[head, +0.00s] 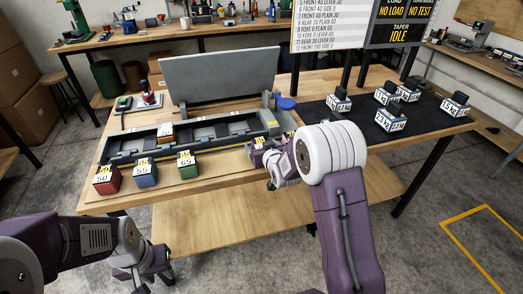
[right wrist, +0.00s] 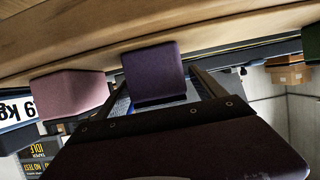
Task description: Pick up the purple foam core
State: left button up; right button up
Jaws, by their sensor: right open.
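The purple foam core (right wrist: 153,72) is a dark purple block in the middle of the right wrist view, in line with the gap between my right gripper's fingers (right wrist: 160,84). The fingers are apart; whether they touch the block I cannot tell. In the head view the purple core (head: 258,142) shows as a small labelled block at the right front of the grey tray, partly hidden by my right gripper (head: 268,158). My left gripper (head: 146,276) is low at the left, away from the table; its fingers are not clear.
A pink block (right wrist: 72,96) and a green block (right wrist: 313,42) flank the purple one. Red (head: 105,180), blue (head: 145,173) and green (head: 187,165) blocks line the table front. The grey tray (head: 117,146) has a raised lid (head: 218,77). Several weights stand on a dark mat (head: 425,122).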

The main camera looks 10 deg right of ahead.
jog(key=shift+s+r, duration=0.1)
jog(key=c, duration=1.5)
notch_tip(320, 180, up, 10)
jog(key=shift+p, duration=0.85)
